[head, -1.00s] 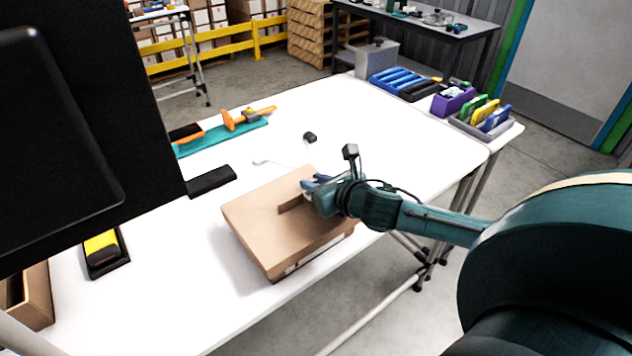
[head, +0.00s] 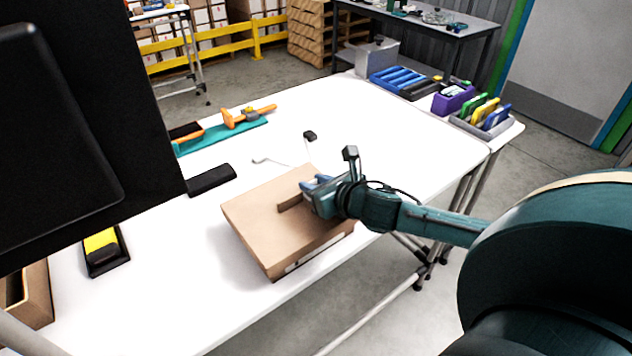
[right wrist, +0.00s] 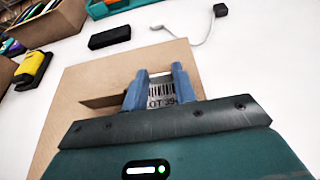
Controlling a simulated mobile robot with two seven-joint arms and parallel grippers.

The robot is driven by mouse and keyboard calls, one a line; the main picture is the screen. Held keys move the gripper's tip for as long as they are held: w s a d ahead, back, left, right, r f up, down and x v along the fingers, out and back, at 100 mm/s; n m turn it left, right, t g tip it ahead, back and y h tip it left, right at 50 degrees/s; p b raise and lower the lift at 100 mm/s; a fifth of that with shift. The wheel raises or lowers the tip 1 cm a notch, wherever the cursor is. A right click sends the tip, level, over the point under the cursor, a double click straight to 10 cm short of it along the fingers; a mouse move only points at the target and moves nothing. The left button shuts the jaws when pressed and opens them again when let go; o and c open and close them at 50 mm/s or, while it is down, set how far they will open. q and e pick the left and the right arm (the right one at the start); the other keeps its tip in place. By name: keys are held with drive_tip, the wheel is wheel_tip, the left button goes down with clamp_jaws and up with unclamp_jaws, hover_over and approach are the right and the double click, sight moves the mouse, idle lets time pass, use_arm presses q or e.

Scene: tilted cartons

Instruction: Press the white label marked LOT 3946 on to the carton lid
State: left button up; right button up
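The brown carton (head: 265,222) sits near the table's front edge, its plain lid facing up; it also shows in the right wrist view (right wrist: 75,85). My right gripper (head: 318,186) is over the right part of the lid. In the right wrist view its two blue fingers (right wrist: 160,72) are shut on the white label (right wrist: 161,91), which shows a barcode and part of "LOT 394"; the fingers cover its side edges. I cannot tell whether the label touches the lid. My left gripper is not in view.
A large black panel (head: 80,130) blocks the left of the head view. A black bar (head: 211,180) and a small black block (head: 309,135) with a white cord lie behind the carton. A yellow-and-black item (head: 103,250) lies left. Bins (head: 480,125) stand far right.

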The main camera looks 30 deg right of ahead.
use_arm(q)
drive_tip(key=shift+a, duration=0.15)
use_arm(e)
drive_tip(key=o, duration=0.4)
drive_tip(key=v, duration=1)
use_arm(q)
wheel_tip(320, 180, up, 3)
drive_tip(key=p, duration=0.4)
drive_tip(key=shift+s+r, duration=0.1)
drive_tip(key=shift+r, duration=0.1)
use_arm(e)
wheel_tip(320, 180, up, 7)
drive_tip(key=s, duration=0.3)
drive_tip(key=shift+d, duration=0.15)
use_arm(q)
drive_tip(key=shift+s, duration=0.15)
use_arm(e)
drive_tip(key=shift+r, duration=0.1)
